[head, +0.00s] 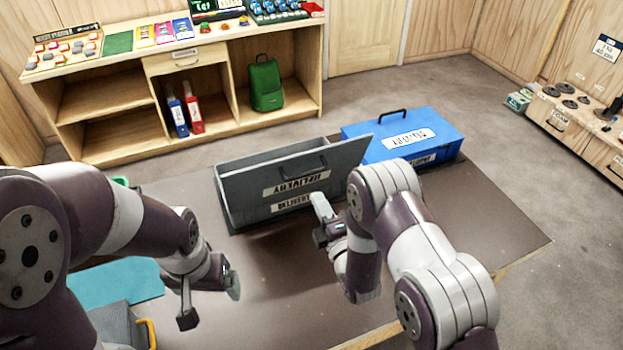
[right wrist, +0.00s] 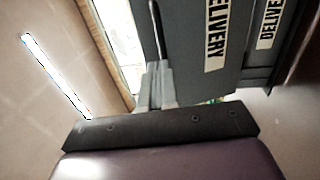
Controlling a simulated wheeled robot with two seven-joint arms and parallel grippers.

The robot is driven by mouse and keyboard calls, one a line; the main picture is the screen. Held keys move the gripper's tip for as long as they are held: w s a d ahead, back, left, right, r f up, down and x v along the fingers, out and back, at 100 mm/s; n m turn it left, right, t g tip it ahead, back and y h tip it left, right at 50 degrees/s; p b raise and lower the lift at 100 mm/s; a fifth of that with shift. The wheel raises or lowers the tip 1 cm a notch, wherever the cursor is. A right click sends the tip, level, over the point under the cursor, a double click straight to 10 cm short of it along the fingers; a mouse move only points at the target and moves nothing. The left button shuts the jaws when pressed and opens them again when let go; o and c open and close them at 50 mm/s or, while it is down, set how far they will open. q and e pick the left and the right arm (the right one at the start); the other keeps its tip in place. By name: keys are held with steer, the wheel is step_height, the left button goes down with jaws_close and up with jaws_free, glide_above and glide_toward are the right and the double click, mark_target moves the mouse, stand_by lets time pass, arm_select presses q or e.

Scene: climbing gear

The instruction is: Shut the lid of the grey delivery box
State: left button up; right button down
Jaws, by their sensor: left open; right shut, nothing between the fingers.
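The grey delivery box (head: 223,200) stands near the middle of the dark table. Its lid (head: 250,185) is open, raised on the side nearer me, with its outer face, handle (head: 310,175) and upside-down label toward me. The box's open inside shows a little behind it. My right gripper (head: 318,203) is shut and empty, in front of the box near the lid's right part; I cannot tell if it touches. The right wrist view shows its fingers (right wrist: 155,85) beside the lid (right wrist: 200,75). My left gripper (head: 211,302) is open and empty over the near left of the table.
A blue box (head: 445,140) with a shut lid stands just right and behind the grey box. A teal mat (head: 120,285) and a grey item with a yellow handle (head: 148,332) lie at the left. The table's right part (head: 480,225) is clear.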

arm_select(q)
steer(key=shift+w+r+p, duration=0.25)
steer(key=shift+r+p, duration=0.6)
steer(key=shift+r, duration=0.15)
arm_select(e)
steer(key=x, duration=0.6)
steer(key=shift+d+f, duration=0.1)
steer(key=shift+f, duration=0.05)
arm_select(q)
steer(key=shift+w, duration=0.1)
arm_select(e)
steer(key=shift+w, duration=0.1)
